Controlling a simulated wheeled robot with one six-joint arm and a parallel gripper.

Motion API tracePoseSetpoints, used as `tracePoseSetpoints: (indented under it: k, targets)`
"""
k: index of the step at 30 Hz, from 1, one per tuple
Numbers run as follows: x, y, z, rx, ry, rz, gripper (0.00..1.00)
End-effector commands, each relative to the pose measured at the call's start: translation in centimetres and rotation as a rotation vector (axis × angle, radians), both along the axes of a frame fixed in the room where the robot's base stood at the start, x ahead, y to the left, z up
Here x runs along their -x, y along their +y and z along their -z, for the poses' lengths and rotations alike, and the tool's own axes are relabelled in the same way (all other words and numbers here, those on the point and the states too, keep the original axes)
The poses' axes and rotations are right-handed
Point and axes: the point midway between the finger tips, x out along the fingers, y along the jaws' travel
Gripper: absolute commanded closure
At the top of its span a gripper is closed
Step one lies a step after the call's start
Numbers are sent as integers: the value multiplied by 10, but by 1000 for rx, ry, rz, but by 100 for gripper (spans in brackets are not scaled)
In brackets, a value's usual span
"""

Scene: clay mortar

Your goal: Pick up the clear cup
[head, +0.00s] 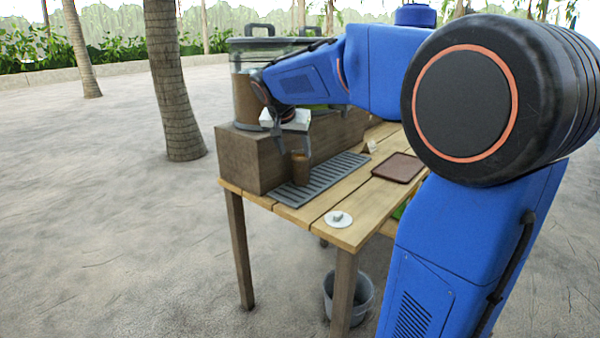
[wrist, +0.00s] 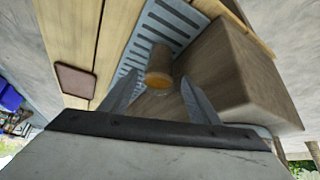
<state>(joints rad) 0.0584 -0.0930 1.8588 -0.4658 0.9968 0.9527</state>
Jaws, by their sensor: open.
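The clear cup (head: 300,168) holds something brown and stands upright on a grey slatted drip tray (head: 318,182) on the wooden table. In the wrist view the cup (wrist: 159,66) shows between and beyond the fingertips. My gripper (head: 292,150) is open and comes down close to the cup from above; in the wrist view its two fingers (wrist: 157,88) lie on either side of the cup's image. I cannot tell whether a finger touches the cup.
A wooden box (head: 240,160) stands just left of the cup, with a large dispenser (head: 246,98) on top. A brown tray (head: 398,168) and a white disc (head: 339,219) with a small object lie on the table. A grey bucket (head: 362,297) stands below.

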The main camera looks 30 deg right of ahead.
Motion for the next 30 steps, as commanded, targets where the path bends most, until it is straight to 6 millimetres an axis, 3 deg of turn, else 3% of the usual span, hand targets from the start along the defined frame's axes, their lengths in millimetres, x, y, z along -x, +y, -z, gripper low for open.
tracePoseSetpoints:
  k: [9, 20, 30]
  targets:
    - [-19, -22, 46, -1, 2, 1, 44]
    - [-28, -30, 63, 0, 2, 0, 44]
    - [-45, -48, 97, -1, 2, 0, 44]
